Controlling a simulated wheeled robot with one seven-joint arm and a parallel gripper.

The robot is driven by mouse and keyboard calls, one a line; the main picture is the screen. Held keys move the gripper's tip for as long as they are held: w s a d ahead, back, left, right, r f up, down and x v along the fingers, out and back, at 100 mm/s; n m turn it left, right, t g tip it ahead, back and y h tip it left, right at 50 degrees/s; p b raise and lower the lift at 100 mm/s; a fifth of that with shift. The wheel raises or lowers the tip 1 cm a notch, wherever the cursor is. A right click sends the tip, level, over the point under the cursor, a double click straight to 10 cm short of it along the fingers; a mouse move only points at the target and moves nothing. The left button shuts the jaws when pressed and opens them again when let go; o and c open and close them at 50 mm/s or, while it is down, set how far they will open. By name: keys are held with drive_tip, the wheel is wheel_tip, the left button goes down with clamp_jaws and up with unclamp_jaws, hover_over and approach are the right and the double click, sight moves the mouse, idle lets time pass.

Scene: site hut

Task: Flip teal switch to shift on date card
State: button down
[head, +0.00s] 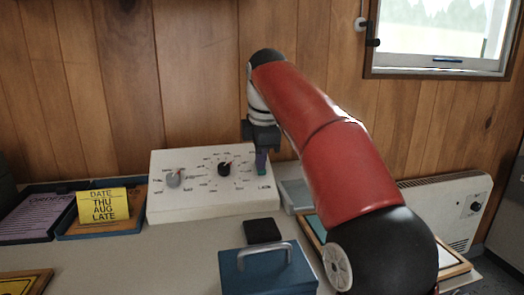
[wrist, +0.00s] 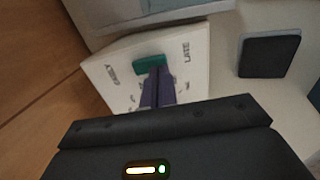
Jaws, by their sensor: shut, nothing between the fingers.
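The white control panel (head: 160,207) stands on the counter against the wood wall, with a grey knob (head: 175,179) and a black knob (head: 224,169) on its face. The teal switch (head: 262,170) is at the panel's right end, and in the wrist view the teal switch (wrist: 149,64) sits between the labels EARLY and LATE. My gripper (head: 261,160) is shut and empty, its purple fingertips (wrist: 157,84) at the switch; I cannot tell if they touch it. The yellow date card (head: 103,206) reads DATE, THU, AUG, LATE.
The date card stands at a blue-edged tray (head: 75,236), beside a purple sheet (head: 42,217). A black pad (head: 262,231) and a blue box with a handle (head: 266,275) are in front of the panel. A grey tray (head: 296,194) is right of it.

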drive_tip(key=shift+f, duration=0.25)
drive_tip(key=shift+f+b, duration=0.15)
drive_tip(key=shift+b, duration=0.15)
drive_tip(key=f+t+b, duration=0.1)
drive_tip(key=b, duration=0.1)
drive_tip(key=shift+f+b, duration=0.15)
drive_tip(key=shift+b, duration=0.2)
drive_tip(key=shift+r, duration=0.35)
drive_tip(key=shift+w+r+p, duration=0.15)
drive_tip(key=shift+r+p, duration=0.5)
drive_tip(key=shift+p, duration=0.4)
drive_tip(key=shift+r, duration=0.1)
